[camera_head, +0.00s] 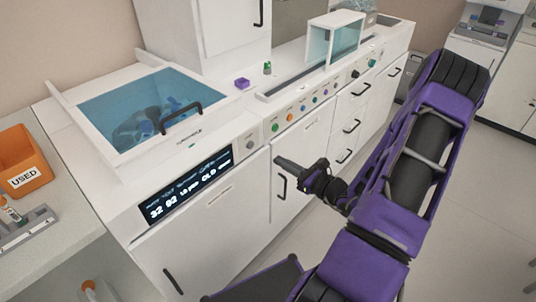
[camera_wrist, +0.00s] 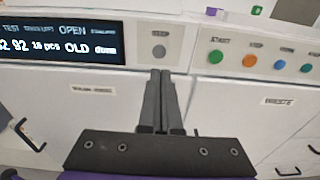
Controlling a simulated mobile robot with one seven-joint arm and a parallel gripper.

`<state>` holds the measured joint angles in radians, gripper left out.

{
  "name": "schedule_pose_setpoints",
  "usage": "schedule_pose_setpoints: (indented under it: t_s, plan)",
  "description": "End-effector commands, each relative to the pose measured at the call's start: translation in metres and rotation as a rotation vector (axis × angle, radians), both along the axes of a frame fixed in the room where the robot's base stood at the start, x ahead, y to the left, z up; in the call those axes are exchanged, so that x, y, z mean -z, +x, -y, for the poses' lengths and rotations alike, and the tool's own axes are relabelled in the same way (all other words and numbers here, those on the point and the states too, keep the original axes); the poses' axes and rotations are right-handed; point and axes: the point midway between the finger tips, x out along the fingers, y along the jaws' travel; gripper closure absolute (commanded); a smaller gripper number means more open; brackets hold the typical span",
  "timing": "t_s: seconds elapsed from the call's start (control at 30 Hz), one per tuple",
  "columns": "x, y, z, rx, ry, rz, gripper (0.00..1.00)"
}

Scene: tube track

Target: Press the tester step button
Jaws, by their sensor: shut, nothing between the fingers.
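The tester (camera_head: 215,190) has a dark display (camera_head: 187,186) on its slanted front. Right of the display is a round grey button (camera_head: 249,142); in the wrist view the same grey button (camera_wrist: 159,52) sits under a small label too blurred to read surely. My gripper (camera_head: 279,161) is shut and empty, in front of the panel and below the button in the head view. In the wrist view the closed fingertips (camera_wrist: 160,72) point up at the panel, just below the grey button. I cannot tell whether they touch the panel.
The neighbouring panel holds a green START button (camera_wrist: 215,57), an orange button (camera_wrist: 249,60) and blue ones. A blue-lidded bin with a black handle (camera_head: 180,118) tops the tester. An orange USED box (camera_head: 25,165) stands at left. Floor is free at right.

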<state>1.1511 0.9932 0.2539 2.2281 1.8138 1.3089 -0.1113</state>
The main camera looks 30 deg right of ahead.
Motion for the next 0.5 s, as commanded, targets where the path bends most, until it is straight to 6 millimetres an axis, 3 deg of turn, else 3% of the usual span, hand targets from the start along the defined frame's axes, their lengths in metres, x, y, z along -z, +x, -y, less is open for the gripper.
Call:
schedule_pose_setpoints:
  t_s: [0.2, 0.5]
  plan:
    - [-0.002, -0.026, 0.009, 0.001, 0.001, -0.001, 1.0]
    - [-0.002, -0.031, 0.011, 0.001, 0.001, -0.001, 1.0]
